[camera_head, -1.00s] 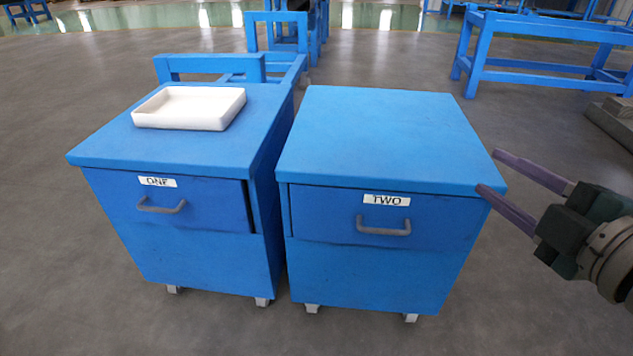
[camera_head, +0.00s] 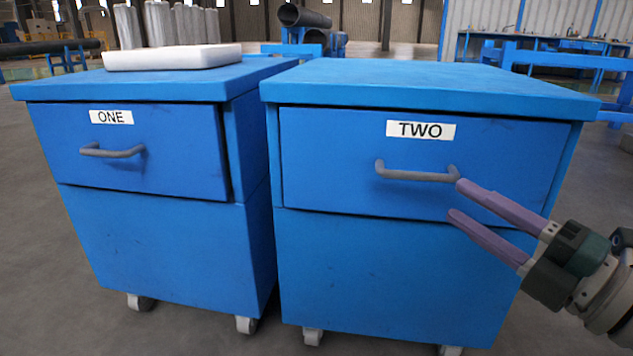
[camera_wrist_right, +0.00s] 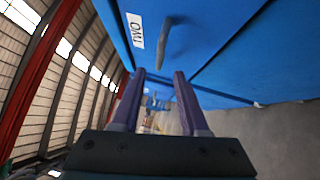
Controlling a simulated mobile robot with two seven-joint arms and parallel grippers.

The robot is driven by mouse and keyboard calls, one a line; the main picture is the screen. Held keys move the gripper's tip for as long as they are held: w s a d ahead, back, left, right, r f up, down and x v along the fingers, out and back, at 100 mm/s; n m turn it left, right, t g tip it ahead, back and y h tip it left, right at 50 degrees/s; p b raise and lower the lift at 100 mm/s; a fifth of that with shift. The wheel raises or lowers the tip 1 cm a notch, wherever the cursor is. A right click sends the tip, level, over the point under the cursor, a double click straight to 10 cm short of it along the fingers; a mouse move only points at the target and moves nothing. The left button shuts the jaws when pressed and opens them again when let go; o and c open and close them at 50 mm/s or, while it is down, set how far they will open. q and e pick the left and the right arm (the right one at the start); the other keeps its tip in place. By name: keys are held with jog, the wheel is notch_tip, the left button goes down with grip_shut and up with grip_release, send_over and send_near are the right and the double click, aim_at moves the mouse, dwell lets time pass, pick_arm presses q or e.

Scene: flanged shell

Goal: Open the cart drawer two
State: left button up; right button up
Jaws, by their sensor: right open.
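The blue cart labelled TWO (camera_head: 420,130) stands at the right in the head view. Its top drawer (camera_head: 330,150) looks shut and has a grey bar handle (camera_head: 410,174). My right gripper (camera_head: 456,200) is open and empty at the right end of the handle, with its purple fingers pointing left. One finger overlaps the handle's right end in the picture; I cannot tell whether they touch. In the right wrist view the handle (camera_wrist_right: 165,45) shows beyond the fingertips of the gripper (camera_wrist_right: 160,73), not between them. My left gripper is not in view.
A second blue cart labelled ONE (camera_head: 112,117) stands close on the left, its drawer (camera_head: 170,165) having a similar handle. A white tray (camera_head: 170,57) lies on its top. A narrow gap separates the carts. Grey floor (camera_head: 30,240) is clear at the left.

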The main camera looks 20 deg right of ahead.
aim_at(422, 180)
jog(key=b+x, duration=0.3)
jog(key=x, duration=0.4)
jog(key=shift+w+a, duration=0.1)
jog(key=shift+w, duration=0.2)
jog(key=shift+w+a+r, duration=0.1)
jog(key=shift+w+r, duration=0.05)
jog(key=shift+w, duration=0.3)
grip_shut()
dwell(0.6)
